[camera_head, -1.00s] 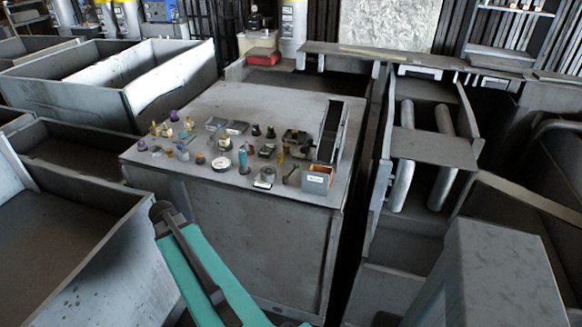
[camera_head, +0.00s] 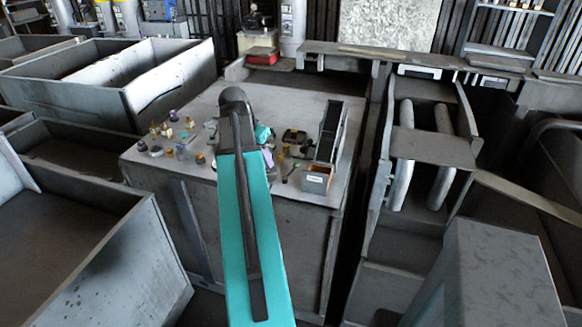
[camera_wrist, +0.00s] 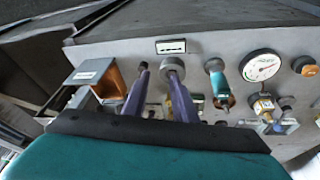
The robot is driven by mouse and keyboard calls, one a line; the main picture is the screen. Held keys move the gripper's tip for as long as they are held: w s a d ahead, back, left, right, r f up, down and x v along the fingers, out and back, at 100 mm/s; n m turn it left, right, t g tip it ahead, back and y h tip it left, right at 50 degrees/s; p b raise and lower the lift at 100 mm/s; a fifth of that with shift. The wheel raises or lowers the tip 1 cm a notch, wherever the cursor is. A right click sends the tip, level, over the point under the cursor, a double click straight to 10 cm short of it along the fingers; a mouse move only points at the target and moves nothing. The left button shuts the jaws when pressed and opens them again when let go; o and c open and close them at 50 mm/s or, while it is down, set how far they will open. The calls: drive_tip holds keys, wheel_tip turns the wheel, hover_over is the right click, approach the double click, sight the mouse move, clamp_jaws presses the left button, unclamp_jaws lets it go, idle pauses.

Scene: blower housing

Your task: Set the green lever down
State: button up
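A small dark lever with a greenish tip (camera_head: 292,172) stands on the bench top, just left of the orange-and-grey box, in the head view. I cannot be sure it is the green lever. In the wrist view no green lever can be made out; the fingers may hide it. My gripper (camera_wrist: 158,72) shows two purple fingers with a gap between them and nothing seen in the gap. One fingertip overlaps a round grey disc (camera_wrist: 172,63); I cannot tell whether they touch. In the head view my arm covers the middle of the bench.
The bench top (camera_head: 290,105) carries several small parts. The orange-and-grey box (camera_head: 317,179) sits at its front right, with a dark upright rack (camera_head: 332,130) behind. The wrist view shows a teal cylinder (camera_wrist: 217,83) and a white gauge (camera_wrist: 261,66). The far bench top is clear.

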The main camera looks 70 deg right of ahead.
sight(291, 172)
drive_tip(key=s+d+r+m, duration=0.1)
drive_tip(key=s+d+r, duration=0.1)
drive_tip(key=s+r, duration=0.2)
drive_tip(key=shift+s+d+r+m+h, duration=0.3)
drive_tip(key=shift+s+d+r, duration=0.05)
drive_tip(key=shift+r, duration=0.35)
drive_tip(key=shift+f, duration=0.1)
drive_tip(key=shift+p+x, duration=1.8)
drive_tip(key=shift+x, duration=5)
drive_tip(key=shift+s, duration=0.1)
clamp_jaws()
